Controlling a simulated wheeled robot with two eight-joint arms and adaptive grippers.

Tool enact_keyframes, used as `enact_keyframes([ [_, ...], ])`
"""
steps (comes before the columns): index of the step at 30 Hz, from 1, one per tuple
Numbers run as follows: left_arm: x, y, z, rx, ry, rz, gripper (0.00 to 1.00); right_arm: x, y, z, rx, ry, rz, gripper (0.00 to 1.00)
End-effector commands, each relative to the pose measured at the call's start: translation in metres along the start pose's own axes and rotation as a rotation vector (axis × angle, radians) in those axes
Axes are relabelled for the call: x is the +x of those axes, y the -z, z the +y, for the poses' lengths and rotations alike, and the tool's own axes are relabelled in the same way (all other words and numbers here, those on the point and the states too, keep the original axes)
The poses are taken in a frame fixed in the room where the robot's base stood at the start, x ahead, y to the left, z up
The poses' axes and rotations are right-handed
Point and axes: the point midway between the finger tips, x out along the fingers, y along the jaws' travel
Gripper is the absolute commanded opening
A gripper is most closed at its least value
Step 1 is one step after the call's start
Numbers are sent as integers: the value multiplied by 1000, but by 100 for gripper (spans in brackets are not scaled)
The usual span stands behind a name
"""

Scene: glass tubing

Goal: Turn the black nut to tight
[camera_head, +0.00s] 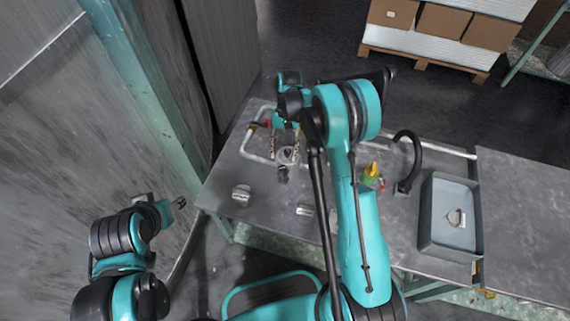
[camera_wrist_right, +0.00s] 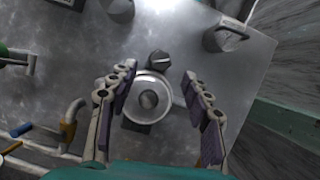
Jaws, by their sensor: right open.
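A dark nut (camera_wrist_right: 159,62) sits at the edge of a round metal fitting (camera_wrist_right: 148,98) in the right wrist view. In the head view the fitting (camera_head: 286,156) stands on the metal table (camera_head: 225,170), with the dark nut (camera_head: 282,175) on its near side. My right gripper (camera_head: 285,146) is above the fitting. In the wrist view its two fingers (camera_wrist_right: 160,72) are spread wide, with the nut and fitting between them and no visible contact. My left gripper (camera_head: 180,203) is off the table's left side, too small to tell its opening.
Pale tubing (camera_head: 250,145) runs along the table's back left. Metal pieces (camera_head: 241,193) lie near the front. A black curved hose (camera_head: 411,160), a yellow-green item (camera_head: 371,172) and a grey bin (camera_head: 435,243) stand at right. A wall panel is close on the left.

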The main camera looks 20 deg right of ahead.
Motion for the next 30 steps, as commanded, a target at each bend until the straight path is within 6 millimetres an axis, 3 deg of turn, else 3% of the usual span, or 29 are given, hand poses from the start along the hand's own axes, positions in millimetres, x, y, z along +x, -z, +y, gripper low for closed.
enact_keyframes([
  [3,8,-6,0,0,0,0,49,24,1,0,1,0,0,49],
  [9,15,-11,0,0,0,0,49,50,1,0,1,1,0,49],
  [20,16,-11,0,0,0,0,49,56,0,0,2,1,0,49],
  [26,16,-11,0,0,0,0,49,56,0,0,2,1,0,2],
  [30,16,-11,0,0,0,0,49,56,0,0,4,2,0,0],
])
